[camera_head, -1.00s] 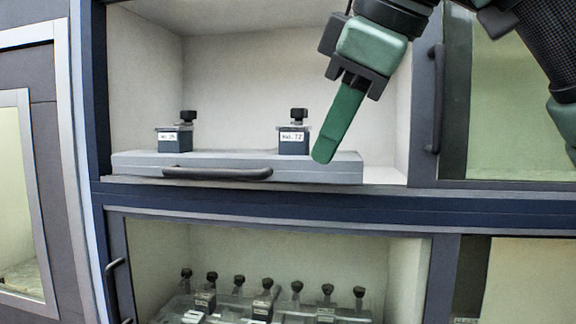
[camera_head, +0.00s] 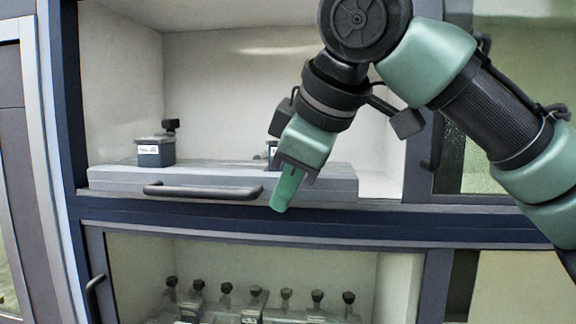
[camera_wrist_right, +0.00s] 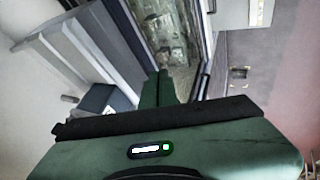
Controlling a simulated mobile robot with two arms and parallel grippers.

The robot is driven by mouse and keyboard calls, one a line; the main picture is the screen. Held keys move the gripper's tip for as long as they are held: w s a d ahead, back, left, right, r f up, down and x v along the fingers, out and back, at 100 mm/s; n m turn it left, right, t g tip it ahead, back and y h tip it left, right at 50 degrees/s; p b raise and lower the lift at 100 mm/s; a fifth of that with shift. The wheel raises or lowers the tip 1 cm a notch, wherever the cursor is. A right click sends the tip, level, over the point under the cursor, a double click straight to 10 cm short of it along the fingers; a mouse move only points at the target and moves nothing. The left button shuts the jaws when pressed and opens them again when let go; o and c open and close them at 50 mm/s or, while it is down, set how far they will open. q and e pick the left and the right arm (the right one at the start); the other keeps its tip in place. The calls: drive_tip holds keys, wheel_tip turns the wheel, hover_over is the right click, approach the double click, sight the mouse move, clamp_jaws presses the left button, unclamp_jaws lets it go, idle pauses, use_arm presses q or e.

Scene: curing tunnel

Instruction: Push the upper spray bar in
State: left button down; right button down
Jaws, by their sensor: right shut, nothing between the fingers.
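The upper spray bar (camera_head: 120,179) is a long grey bar with a dark handle (camera_head: 203,191) on its front, lying at the mouth of the open upper compartment. Two dark blocks with black knobs stand at its back; the left block (camera_head: 155,152) is clear, the right one (camera_head: 272,150) is mostly hidden by my gripper. My right gripper (camera_head: 286,190) is shut and empty, fingers pointing down in front of the bar, just right of the handle. Contact with the bar cannot be told. In the right wrist view the shut fingers (camera_wrist_right: 158,88) show beside the bar. My left gripper is not in view.
Below, a glazed compartment (camera_head: 240,255) holds several knobbed blocks, with a dark handle (camera_head: 95,290) at its left. A blue-grey frame rail (camera_head: 250,220) runs under the bar. A glazed door stands on the right (camera_head: 500,110). The upper compartment behind the bar looks empty.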

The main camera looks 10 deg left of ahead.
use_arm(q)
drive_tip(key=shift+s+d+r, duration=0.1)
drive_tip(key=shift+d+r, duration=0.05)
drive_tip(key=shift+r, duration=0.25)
use_arm(e)
drive_tip(key=shift+w+d+r, duration=0.1)
drive_tip(key=shift+w+d, duration=0.15)
drive_tip(key=shift+d, duration=0.1)
drive_tip(key=shift+w+a, duration=0.15)
drive_tip(key=shift+a, duration=0.05)
